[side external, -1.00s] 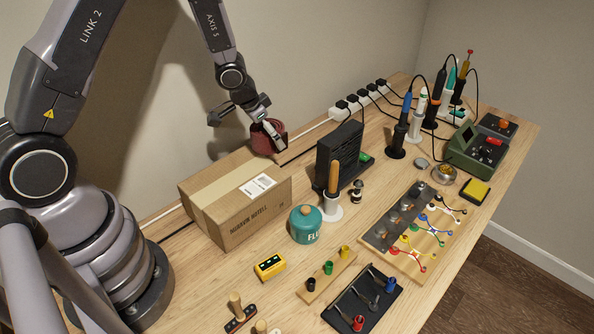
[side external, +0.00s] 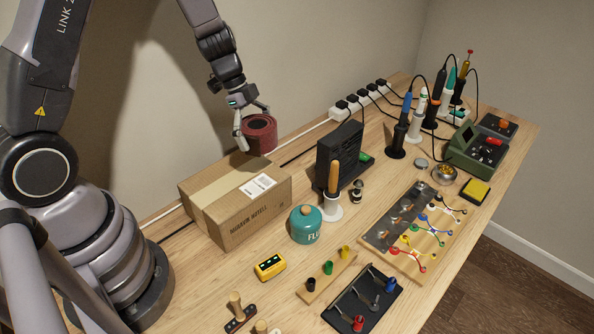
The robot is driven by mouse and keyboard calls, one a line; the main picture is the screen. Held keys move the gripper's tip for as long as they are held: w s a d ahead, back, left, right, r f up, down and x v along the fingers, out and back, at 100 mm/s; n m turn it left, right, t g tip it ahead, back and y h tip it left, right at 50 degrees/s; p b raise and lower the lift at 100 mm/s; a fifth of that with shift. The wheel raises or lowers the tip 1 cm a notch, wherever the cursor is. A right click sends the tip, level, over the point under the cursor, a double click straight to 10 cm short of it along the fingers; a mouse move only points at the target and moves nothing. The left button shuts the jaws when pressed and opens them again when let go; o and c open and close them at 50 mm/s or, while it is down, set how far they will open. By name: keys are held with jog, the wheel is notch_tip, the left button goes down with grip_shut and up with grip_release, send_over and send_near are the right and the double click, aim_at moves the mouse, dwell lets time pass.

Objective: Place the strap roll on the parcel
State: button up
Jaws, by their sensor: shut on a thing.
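The strap roll (side external: 261,136) is a dark red roll with a hole through its middle. My gripper (side external: 250,128) is shut on it, with one finger at its left side and the other by its upper part. The roll is behind the parcel (side external: 232,215), near its far right corner in the picture. I cannot tell whether the roll's bottom touches the bench. The parcel is a closed brown cardboard box with a tape strip and a white label on top. Its top is bare.
A black fan-like unit (side external: 340,155) stands right of the parcel. A teal flux pot (side external: 305,224) and a wooden-handled tool in a white stand (side external: 332,205) are in front. A white power strip (side external: 362,98) with black plugs lies behind. Cables run along the wall.

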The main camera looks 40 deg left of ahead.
aim_at(237, 184)
jog(key=s+f+m, duration=0.1)
jog(key=s+m, duration=0.1)
jog(key=s+a+f+m+g, duration=0.1)
jog(key=s, duration=0.1)
jog(key=s+a+f+m+g, duration=0.1)
jog(key=s+m, duration=0.1)
jog(key=shift+s+m, duration=0.15)
jog(key=shift+m, duration=0.15)
jog(key=shift+f, duration=2.05)
jog(key=o, duration=0.8)
jog(key=shift+f, duration=0.15)
jog(key=r, duration=0.6)
jog(key=a+r, duration=0.1)
jog(key=r, duration=0.3)
jog(key=shift+w+a, duration=0.1)
jog(key=shift+w, duration=0.1)
